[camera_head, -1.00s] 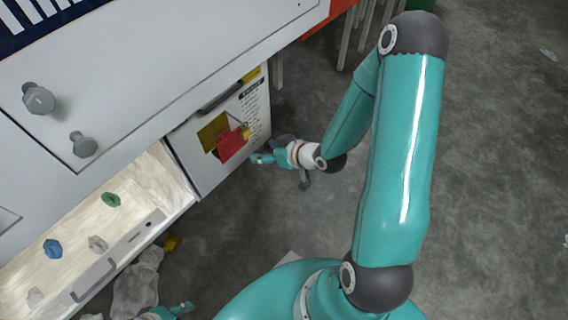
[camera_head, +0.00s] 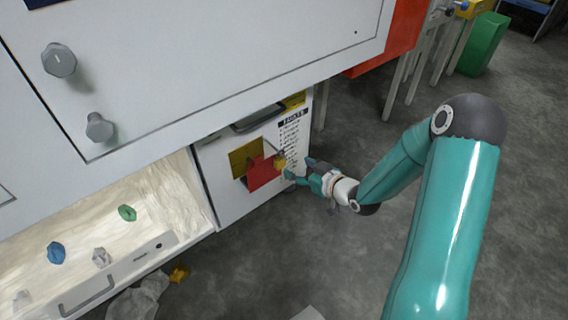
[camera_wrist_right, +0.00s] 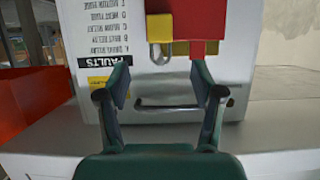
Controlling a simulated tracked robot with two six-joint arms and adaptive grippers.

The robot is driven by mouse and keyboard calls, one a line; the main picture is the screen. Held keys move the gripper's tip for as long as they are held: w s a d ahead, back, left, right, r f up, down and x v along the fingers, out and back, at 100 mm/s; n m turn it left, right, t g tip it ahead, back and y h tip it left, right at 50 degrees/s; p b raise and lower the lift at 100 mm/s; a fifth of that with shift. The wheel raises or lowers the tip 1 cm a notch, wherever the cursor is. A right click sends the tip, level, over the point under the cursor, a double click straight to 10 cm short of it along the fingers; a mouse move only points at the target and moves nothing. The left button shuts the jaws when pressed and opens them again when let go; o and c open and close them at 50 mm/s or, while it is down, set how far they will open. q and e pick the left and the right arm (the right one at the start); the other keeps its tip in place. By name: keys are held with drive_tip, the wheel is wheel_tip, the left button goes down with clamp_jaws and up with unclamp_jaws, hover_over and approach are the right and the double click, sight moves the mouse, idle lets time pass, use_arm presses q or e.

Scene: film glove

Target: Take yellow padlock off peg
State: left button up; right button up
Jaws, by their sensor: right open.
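The yellow padlock (camera_head: 280,163) is at the front of a white cabinet, at the right edge of a red plate (camera_head: 262,174). In the right wrist view, which shows the cabinet upside down, the padlock body (camera_wrist_right: 159,27) is at the top, with its grey shackle below it in the picture. The peg cannot be made out. My right gripper (camera_head: 300,167) is just right of the padlock. In the wrist view its two fingers (camera_wrist_right: 160,80) are spread and empty, with the padlock beyond them and not between them. My left gripper is not in view.
The white cabinet (camera_head: 232,202) has a yellow panel (camera_head: 243,157), a dark handle (camera_head: 258,117) and a printed faults list (camera_head: 291,140). A white panel with grey knobs (camera_head: 59,60) overhangs it.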

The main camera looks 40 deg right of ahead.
sight(282, 160)
drive_tip(key=b+x, duration=0.2)
drive_tip(key=x, duration=0.7)
drive_tip(key=shift+r, duration=0.1)
clamp_jaws()
idle(0.4)
